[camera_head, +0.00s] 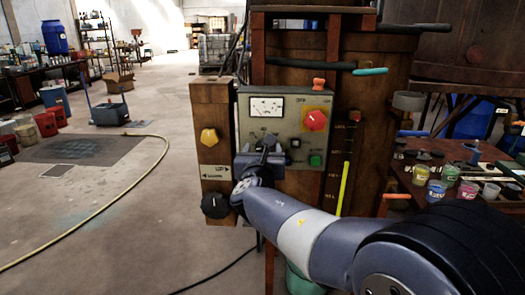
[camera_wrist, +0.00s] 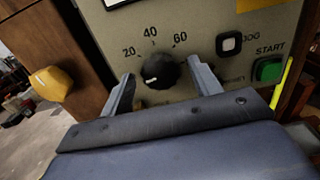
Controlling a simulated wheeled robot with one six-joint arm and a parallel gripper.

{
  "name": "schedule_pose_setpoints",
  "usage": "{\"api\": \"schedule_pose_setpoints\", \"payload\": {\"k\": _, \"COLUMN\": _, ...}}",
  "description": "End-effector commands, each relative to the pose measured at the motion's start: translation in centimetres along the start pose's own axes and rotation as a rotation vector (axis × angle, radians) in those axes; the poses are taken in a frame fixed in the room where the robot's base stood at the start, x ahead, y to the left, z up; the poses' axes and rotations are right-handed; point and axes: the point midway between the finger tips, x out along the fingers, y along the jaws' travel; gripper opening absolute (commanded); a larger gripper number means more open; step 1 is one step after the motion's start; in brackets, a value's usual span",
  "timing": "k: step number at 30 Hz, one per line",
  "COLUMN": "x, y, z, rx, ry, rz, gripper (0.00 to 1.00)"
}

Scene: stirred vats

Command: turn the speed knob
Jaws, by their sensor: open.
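The speed knob (camera_wrist: 161,71) is a black round knob with a pale pointer mark, below a scale reading 20, 40 and 60 in the wrist view. It sits on a grey-green control panel (camera_head: 275,110). My gripper (camera_wrist: 163,80) is open, with one finger on each side of the knob. Small gaps seem to show between the fingers and the knob; I cannot tell whether either touches. In the head view my gripper (camera_head: 262,150) is in front of the panel's lower left part and hides the knob.
The panel also carries a meter (camera_head: 266,107), a red knob (camera_head: 315,120) on a yellow plate and a green START button (camera_wrist: 268,69). A yellow knob (camera_head: 209,137) and a black knob (camera_head: 215,204) are on the wooden post at left. A table with small cups (camera_head: 436,190) stands at right.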

Motion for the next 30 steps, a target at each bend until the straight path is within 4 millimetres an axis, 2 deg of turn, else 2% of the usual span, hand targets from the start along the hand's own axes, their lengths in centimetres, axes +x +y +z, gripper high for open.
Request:
{"api": "schedule_pose_setpoints", "payload": {"k": 6, "x": 0.01, "y": 0.0, "z": 0.0, "rx": 0.0, "ry": 0.0, "rz": 0.0, "gripper": 0.59}}
{"api": "schedule_pose_setpoints", "payload": {"k": 22, "x": -0.02, "y": 0.0, "z": -0.02, "rx": 0.0, "ry": 0.0, "rz": 0.0, "gripper": 0.15}}
{"api": "schedule_pose_setpoints", "payload": {"k": 30, "x": -0.02, "y": 0.01, "z": -0.17, "rx": 0.028, "ry": -0.001, "rz": 0.0, "gripper": 0.15}}
